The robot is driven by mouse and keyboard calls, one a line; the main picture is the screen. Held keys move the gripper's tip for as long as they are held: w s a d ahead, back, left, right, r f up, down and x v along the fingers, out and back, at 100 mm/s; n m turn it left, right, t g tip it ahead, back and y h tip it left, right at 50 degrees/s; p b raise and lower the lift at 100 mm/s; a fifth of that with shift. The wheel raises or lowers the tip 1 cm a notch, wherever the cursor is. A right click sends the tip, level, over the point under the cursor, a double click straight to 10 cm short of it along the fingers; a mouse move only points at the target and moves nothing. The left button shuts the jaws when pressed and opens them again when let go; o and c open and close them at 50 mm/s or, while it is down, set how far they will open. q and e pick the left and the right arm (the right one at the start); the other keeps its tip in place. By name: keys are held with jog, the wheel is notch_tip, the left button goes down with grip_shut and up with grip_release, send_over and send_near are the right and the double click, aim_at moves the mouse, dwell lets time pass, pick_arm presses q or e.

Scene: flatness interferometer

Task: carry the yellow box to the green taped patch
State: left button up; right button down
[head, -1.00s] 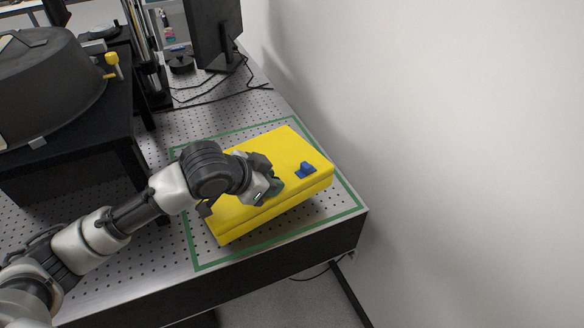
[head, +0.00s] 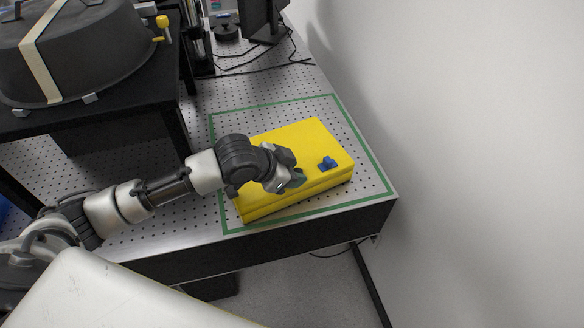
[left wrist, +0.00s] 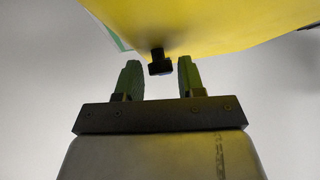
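The yellow box (head: 303,141) lies inside the green taped patch (head: 378,181) on the perforated table, its front left corner close to the tape. The yellow box (left wrist: 215,22) fills the top of that view. My right gripper is not in view.
The perforated metal table (head: 300,82) ends just in front of the patch and to its right, near a white wall (head: 480,120). A black stand (head: 95,118) with a large dark round cover (head: 85,60) is at the left. Cables and a monitor (head: 262,20) stand behind.

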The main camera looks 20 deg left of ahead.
pick_arm(q)
jog(key=shift+o, duration=1)
jog(key=b+v, duration=0.1)
jog(key=v, duration=1.1)
